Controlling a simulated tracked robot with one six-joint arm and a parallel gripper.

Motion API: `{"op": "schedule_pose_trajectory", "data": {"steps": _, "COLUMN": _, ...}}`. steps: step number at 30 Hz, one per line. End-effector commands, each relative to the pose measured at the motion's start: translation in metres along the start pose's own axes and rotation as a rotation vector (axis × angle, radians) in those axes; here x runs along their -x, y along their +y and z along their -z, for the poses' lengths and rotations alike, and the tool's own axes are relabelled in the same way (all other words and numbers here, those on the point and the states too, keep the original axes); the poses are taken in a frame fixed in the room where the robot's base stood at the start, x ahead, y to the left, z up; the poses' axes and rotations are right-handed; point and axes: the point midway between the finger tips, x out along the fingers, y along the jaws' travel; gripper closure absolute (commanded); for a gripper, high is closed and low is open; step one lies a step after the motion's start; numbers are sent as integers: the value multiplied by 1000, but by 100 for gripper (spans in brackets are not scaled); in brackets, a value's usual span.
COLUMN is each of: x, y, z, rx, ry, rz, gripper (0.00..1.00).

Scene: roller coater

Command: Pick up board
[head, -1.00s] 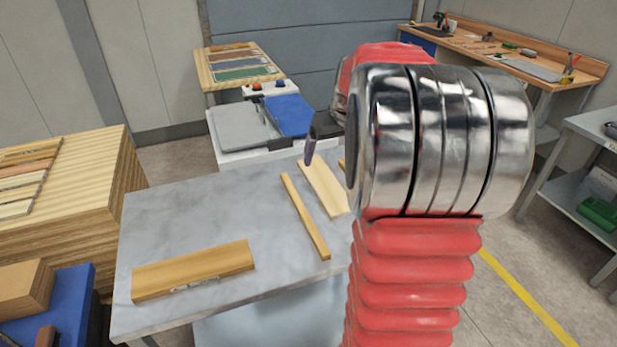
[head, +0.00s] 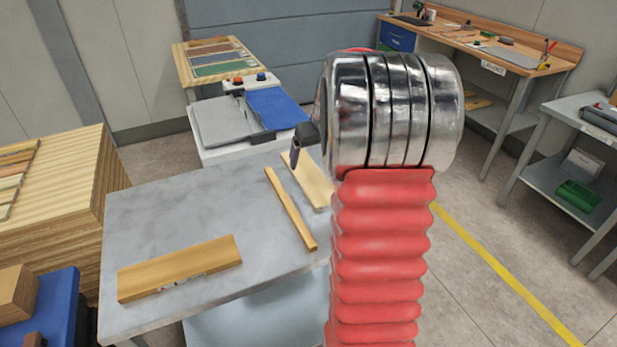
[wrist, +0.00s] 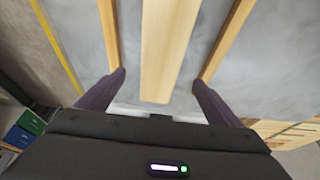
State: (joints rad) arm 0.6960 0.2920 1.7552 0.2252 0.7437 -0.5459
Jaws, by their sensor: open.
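A pale wooden board (head: 308,180) lies on the grey table (head: 205,215), partly behind my arm. In the wrist view the board (wrist: 164,45) runs up the middle of the picture. My gripper (wrist: 159,77) is open, with one dark purple fingertip on each side of the board's near end. Clear gaps show between the fingers and the board, and nothing is held. In the head view only a bit of my gripper (head: 297,154) shows at the board's far end. I cannot tell how high the fingers are above the table.
Narrow wooden strips (head: 290,208) (wrist: 228,38) flank the board, close to my fingertips. A wider labelled wooden piece (head: 180,268) lies at the table's front left. A machine with a blue panel (head: 275,108) stands behind. The table's left middle is clear.

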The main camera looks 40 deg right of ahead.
Motion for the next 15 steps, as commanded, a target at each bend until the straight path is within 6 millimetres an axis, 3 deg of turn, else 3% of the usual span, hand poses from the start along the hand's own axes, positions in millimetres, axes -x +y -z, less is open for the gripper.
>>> {"op": "schedule_pose_trajectory", "data": {"steps": 6, "x": -22, "y": 0, "z": 0, "rx": 0, "ry": 0, "rz": 1, "gripper": 12}}
{"op": "schedule_pose_trajectory", "data": {"steps": 15, "x": -23, "y": 0, "z": 0, "rx": 0, "ry": 0, "rz": 0, "gripper": 12}}
